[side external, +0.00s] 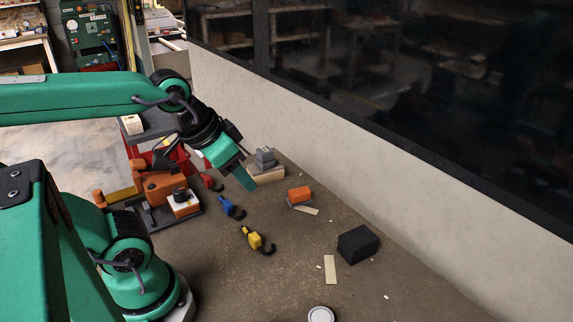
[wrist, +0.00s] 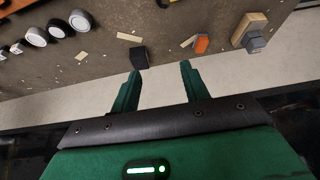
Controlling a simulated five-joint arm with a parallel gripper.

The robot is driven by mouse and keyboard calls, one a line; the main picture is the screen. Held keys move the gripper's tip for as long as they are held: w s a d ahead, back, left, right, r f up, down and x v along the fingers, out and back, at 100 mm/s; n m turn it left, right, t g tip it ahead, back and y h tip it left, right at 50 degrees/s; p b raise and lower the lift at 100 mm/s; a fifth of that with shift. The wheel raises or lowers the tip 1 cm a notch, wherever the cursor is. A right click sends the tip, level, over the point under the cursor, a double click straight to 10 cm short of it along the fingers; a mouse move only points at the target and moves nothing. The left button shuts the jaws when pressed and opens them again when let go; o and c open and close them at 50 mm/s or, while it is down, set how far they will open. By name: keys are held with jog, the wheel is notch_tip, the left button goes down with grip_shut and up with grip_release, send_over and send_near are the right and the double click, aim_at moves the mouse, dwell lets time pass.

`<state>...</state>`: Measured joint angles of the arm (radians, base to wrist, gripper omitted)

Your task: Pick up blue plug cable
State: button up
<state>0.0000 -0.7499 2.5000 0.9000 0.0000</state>
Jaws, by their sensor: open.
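The blue plug cable (side external: 229,207) lies on the brown work surface in the side external view, with a dark hooked end to its right. A red plug (side external: 208,181) lies behind it and a yellow plug (side external: 254,240) in front. My gripper (side external: 245,177) is above the surface, behind and a little right of the blue plug, apart from it. In the wrist view my gripper (wrist: 159,69) has its two green fingers spread with nothing between them. The blue plug cable is not visible in the wrist view.
A black block (side external: 358,244), an orange block (side external: 299,195) and a wooden block with a grey piece (side external: 266,172) lie to the right. A pale wall (side external: 330,150) borders the surface behind. An orange machine (side external: 165,186) stands left. Round white-faced items (wrist: 78,20) show in the wrist view.

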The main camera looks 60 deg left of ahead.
jog(key=m+g, duration=0.5)
jog(key=m, duration=1.2)
send_over(226, 201)
jog(key=f, duration=1.6)
jog(key=shift+w+d, duration=0.25)
jog(key=shift+d, duration=0.15)
jog(key=shift+s+a+f+m+g, duration=0.1)
jog(key=shift+a+f+m+g, duration=0.25)
jog(key=shift+m, duration=0.15)
jog(key=shift+f, duration=1.3)
jog(key=shift+f, duration=0.1)
jog(key=shift+s+f, duration=0.1)
jog(key=shift+f, duration=2.4)
